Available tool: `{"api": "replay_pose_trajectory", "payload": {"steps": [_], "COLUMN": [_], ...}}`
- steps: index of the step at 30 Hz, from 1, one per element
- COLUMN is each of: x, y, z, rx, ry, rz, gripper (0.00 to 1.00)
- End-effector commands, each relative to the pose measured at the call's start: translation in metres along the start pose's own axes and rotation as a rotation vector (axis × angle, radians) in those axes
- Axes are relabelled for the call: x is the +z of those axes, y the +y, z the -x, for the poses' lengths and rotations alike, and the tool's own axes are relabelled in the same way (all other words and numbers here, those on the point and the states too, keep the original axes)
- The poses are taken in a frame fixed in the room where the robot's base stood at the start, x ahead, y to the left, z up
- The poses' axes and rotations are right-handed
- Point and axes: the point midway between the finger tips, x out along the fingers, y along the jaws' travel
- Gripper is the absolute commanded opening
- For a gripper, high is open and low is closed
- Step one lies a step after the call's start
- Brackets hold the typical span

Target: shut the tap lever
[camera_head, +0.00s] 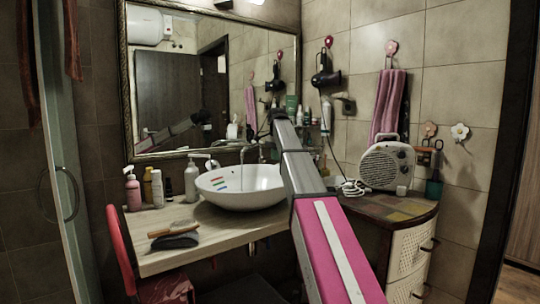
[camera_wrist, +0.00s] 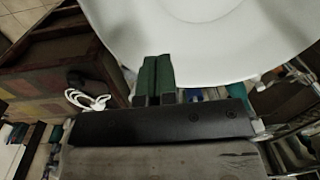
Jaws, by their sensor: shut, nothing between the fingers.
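The white vessel basin (camera_head: 235,187) with coloured stripes stands on the wooden counter, left of my arm in the head view. A thin chrome tap (camera_head: 262,152) rises behind the basin, close to the left side of my arm. I cannot make out its lever or how it is set. In the wrist view my gripper (camera_wrist: 153,80) shows its two dark green fingers together, shut and empty. The basin (camera_wrist: 215,45) fills the top of that view, just beyond the fingertips. In the head view my arm hides the gripper's fingers.
Soap bottles (camera_head: 132,190) stand left of the basin, with a brush (camera_head: 173,231) at the counter's front. A white fan heater (camera_head: 387,165) and a cable (camera_head: 352,188) sit on the cabinet at right. A mirror (camera_head: 215,75) hangs behind the basin.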

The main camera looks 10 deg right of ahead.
Motion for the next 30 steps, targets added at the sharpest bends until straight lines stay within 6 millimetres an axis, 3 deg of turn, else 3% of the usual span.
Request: {"api": "replay_pose_trajectory", "payload": {"steps": [1,3,15,21,26,30], "x": [-0.018,-0.035,-0.126,-0.15,-0.155,-0.154], "y": [-0.026,-0.05,-0.174,-0.207,-0.213,-0.213], "z": [0.011,0.02,0.071,0.084,0.084,0.071], "rx": [-0.009,-0.022,-0.075,-0.084,-0.085,-0.085], "ry": [0.002,0.007,0.065,0.092,0.1,0.1], "rz": [0.099,0.247,1.064,1.31,1.373,1.376], "gripper": [0.0,0.0,0.0,0.0,0.0,0.0]}}
